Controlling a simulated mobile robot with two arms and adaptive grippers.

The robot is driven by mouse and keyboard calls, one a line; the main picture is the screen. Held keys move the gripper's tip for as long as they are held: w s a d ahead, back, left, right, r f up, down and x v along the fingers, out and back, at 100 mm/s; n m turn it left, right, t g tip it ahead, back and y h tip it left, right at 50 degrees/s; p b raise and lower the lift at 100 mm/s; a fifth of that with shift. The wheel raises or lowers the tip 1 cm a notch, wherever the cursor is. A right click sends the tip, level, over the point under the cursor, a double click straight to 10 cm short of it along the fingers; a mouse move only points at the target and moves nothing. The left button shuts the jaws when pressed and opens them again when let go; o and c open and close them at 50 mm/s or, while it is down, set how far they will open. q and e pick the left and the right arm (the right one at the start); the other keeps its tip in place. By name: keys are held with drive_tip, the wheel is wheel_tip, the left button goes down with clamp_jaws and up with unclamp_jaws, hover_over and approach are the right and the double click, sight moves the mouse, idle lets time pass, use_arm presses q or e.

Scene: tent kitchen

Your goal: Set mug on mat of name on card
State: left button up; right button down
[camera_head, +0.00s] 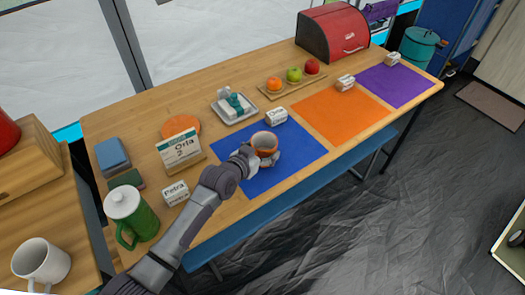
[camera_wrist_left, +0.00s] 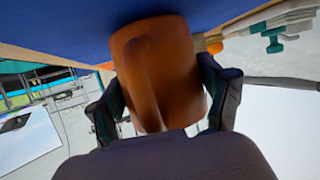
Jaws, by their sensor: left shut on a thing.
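An orange-brown mug (camera_head: 264,142) is upright over the blue mat (camera_head: 290,168). My left gripper (camera_head: 252,155) is shut on the mug. The wrist view shows the mug (camera_wrist_left: 158,75) with its handle toward the camera and a finger of the gripper (camera_wrist_left: 165,100) on each side. The mug's base is close to the mat; I cannot tell whether it touches. A standing card (camera_head: 180,148) reads "Orla 2". One name block (camera_head: 276,116) sits at the blue mat's far edge and seems to read "Orla". My right gripper is not in view.
A "Petra" block (camera_head: 175,193) lies left of the blue mat. An orange mat (camera_head: 335,112) and a purple mat (camera_head: 395,85) lie farther right, with name blocks (camera_head: 345,82) (camera_head: 393,59) too small to read. A green pitcher (camera_head: 132,215) stands near my arm.

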use_arm(q)
drive_tip(key=shift+f, duration=0.2)
drive_tip(key=shift+f, duration=0.15)
drive_tip(key=o, duration=1.3)
drive_tip(key=shift+s+r, duration=0.15)
drive_tip(key=shift+r, duration=0.05)
drive_tip(key=p+v, duration=0.1)
drive_tip(key=v, duration=1)
drive_tip(key=shift+s+a+r, duration=0.1)
drive_tip(key=shift+s+a, duration=0.1)
drive_tip(key=shift+s, duration=0.15)
